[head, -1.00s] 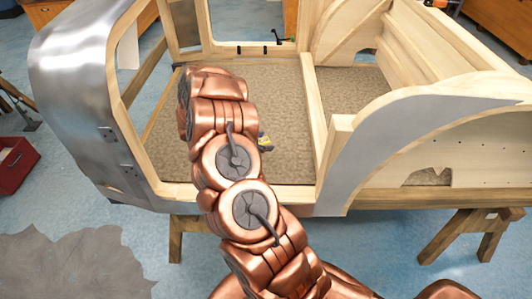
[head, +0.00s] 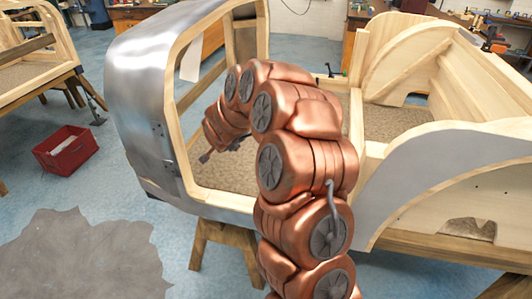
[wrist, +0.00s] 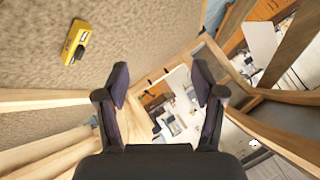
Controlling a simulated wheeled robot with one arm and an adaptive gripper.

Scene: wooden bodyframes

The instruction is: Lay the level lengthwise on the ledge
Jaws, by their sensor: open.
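In the wrist view, a small yellow tool (wrist: 76,42) with a dark part lies on the tan floor panel of the wooden bodyframe, at upper left. I cannot tell whether it is the level; no long level shows clearly. My gripper (wrist: 162,72) is open and empty, its dark fingers spread, with the yellow tool up and to the left of them. In the head view my gripper (head: 220,150) is inside the frame's door opening, above the floor panel. The opening's lower wooden ledge (head: 222,200) runs along the near side. The yellow tool is hidden in the head view.
The silver-skinned frame (head: 140,75) stands on wooden trestles (head: 222,240). Door posts and rails surround my arm. A red crate (head: 65,150) sits on the blue floor at left, with another wooden frame (head: 30,60) behind it. Cabinets stand at the back.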

